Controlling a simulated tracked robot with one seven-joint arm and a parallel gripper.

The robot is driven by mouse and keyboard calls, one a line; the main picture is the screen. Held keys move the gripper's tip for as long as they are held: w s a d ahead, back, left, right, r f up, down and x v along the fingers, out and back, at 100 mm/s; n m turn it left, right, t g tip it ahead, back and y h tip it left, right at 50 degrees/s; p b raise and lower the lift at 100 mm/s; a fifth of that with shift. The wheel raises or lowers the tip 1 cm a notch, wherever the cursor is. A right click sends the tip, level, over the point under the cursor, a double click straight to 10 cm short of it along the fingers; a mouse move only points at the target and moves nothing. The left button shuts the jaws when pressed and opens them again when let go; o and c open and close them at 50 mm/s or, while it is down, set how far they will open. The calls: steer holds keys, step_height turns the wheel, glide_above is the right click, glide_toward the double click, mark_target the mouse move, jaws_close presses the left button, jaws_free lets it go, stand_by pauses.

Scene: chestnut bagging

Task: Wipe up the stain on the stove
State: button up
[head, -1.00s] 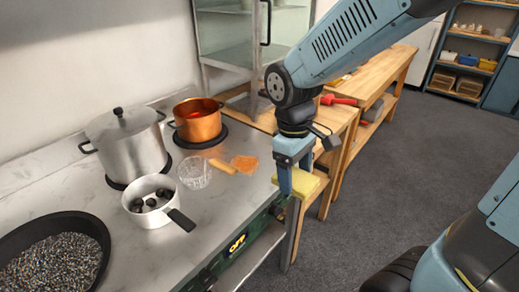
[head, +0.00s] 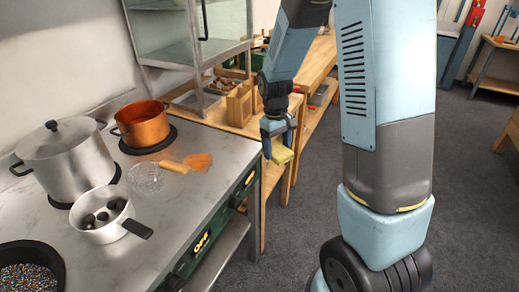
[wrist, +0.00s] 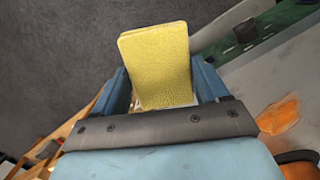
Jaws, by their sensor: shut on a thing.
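My gripper (head: 277,143) is shut on a yellow sponge (head: 282,153), held in the air just off the stove's right edge. In the wrist view the sponge (wrist: 156,62) sits between the two blue fingers. An orange stain (head: 198,161) lies on the grey stove top (head: 128,257) near its right edge, left of my gripper. The stain also shows in the wrist view (wrist: 279,114), to the right of the gripper. My gripper and sponge are apart from the stain.
A copper pot (head: 142,125), a large lidded pot (head: 66,165), a white saucepan (head: 98,232) and a dark pan (head: 30,248) stand on the stove. A wooden table (head: 215,112) stands behind.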

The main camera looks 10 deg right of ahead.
steer(key=w+d+f+m, duration=0.2)
steer(key=w+d+f, duration=0.3)
steer(key=w, duration=0.3)
steer(key=w+d+f+m, duration=0.3)
steer(key=w+d+f, duration=0.2)
steer(key=w+d, duration=0.2)
steer(key=w, duration=0.2)
steer(key=shift+w+y, duration=0.3)
steer(key=shift+a+f, duration=0.1)
steer(key=shift+f, duration=0.05)
